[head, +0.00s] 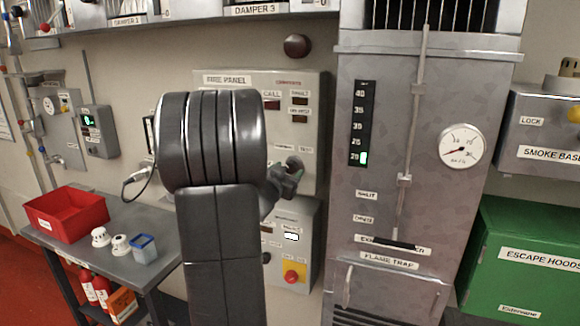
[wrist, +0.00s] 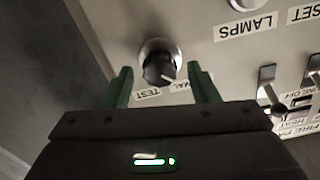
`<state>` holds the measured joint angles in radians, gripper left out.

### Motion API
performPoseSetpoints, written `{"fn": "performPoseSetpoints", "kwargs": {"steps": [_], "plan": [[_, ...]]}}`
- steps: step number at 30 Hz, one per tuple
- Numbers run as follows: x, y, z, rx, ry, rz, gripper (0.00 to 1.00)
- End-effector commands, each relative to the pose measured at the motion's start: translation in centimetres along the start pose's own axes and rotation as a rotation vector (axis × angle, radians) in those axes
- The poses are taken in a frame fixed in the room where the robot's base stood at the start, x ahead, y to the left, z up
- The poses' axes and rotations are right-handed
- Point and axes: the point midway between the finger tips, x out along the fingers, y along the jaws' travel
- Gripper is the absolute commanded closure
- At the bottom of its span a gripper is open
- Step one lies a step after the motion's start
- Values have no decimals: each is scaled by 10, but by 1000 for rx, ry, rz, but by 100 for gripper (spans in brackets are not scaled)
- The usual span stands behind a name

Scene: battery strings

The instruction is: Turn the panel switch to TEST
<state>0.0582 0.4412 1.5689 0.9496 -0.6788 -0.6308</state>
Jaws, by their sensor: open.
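The panel switch (wrist: 159,67) is a dark round knob on a pale metal collar, seen in the wrist view. Labels by it read TEST (wrist: 146,93) and, partly hidden, "...NAL" (wrist: 181,87). A light mark on the knob points down and slightly right in the picture, nearer the "...NAL" side. My gripper (wrist: 162,84) is open, with one green finger on each side of the knob and gaps between; contact is not visible. In the head view my gripper (head: 289,176) is at the grey fire panel (head: 235,80), and the knob is hidden there.
In the wrist view a LAMPS label (wrist: 245,27) and toggle switches (wrist: 267,82) lie to the right of the knob. Below the panel is a box with a red button on yellow (head: 291,276). A grey cabinet (head: 400,200) stands close to the right of the panel.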

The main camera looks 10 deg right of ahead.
Motion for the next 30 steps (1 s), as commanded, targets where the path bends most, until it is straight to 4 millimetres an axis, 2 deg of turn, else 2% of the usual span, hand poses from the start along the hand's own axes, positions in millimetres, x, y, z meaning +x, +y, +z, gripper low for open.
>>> {"fn": "performPoseSetpoints", "kwargs": {"steps": [6, 17, 21, 24, 30], "plan": [[21, 0, -1, 0, 0, 1, 46], [25, 0, 0, 0, 0, 0, 46], [25, 0, 0, 0, 0, 0, 74], [25, 0, 0, 0, 0, 0, 90], [25, 0, 0, 10, 1, 0, 90]]}}
